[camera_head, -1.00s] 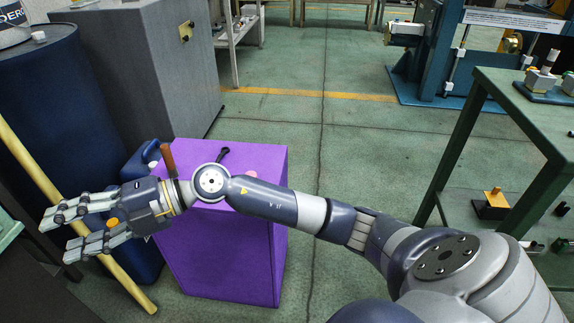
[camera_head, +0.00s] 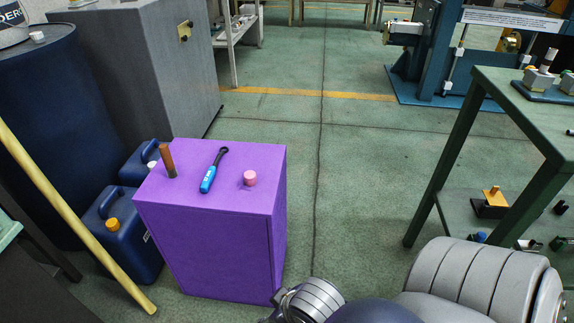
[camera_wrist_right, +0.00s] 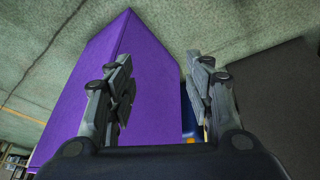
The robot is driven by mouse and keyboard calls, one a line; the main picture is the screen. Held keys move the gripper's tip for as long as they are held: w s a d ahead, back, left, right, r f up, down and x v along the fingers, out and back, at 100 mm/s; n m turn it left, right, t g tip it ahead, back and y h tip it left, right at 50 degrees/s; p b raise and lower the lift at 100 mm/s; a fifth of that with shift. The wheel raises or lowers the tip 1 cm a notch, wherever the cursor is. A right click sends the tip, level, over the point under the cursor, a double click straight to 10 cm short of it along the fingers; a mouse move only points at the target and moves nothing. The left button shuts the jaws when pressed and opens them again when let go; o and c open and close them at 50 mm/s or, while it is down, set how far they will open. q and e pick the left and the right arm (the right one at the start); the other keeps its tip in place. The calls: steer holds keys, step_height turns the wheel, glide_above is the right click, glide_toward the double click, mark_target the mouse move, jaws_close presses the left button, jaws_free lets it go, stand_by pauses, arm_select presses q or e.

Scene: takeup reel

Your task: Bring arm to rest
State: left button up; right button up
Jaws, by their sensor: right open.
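My right gripper (camera_wrist_right: 161,68) shows in the right wrist view with its two fingers spread apart. Nothing is between the fingers. The side of the purple cabinet (camera_wrist_right: 112,70) lies beyond and behind the left finger in that view; I see no contact. In the head view my right arm is folded down low at the bottom edge, and its gripper is out of the picture. My left arm and left gripper do not show in either view.
The purple cabinet (camera_head: 225,225) carries a blue-handled wrench (camera_head: 213,171), a brown peg (camera_head: 167,160) and a pink knob (camera_head: 250,178). A blue jug (camera_head: 125,240), a yellow pole (camera_head: 70,215) and a dark drum (camera_head: 45,130) stand left. A green table (camera_head: 497,85) stands right. Middle floor is clear.

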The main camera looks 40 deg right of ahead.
steer(key=s, duration=0.1)
steer(key=s+g, duration=0.1)
steer(key=s, duration=0.1)
steer(key=shift+a+f, duration=0.2)
steer(key=shift+f, duration=0.15)
steer(key=shift+w, duration=0.1)
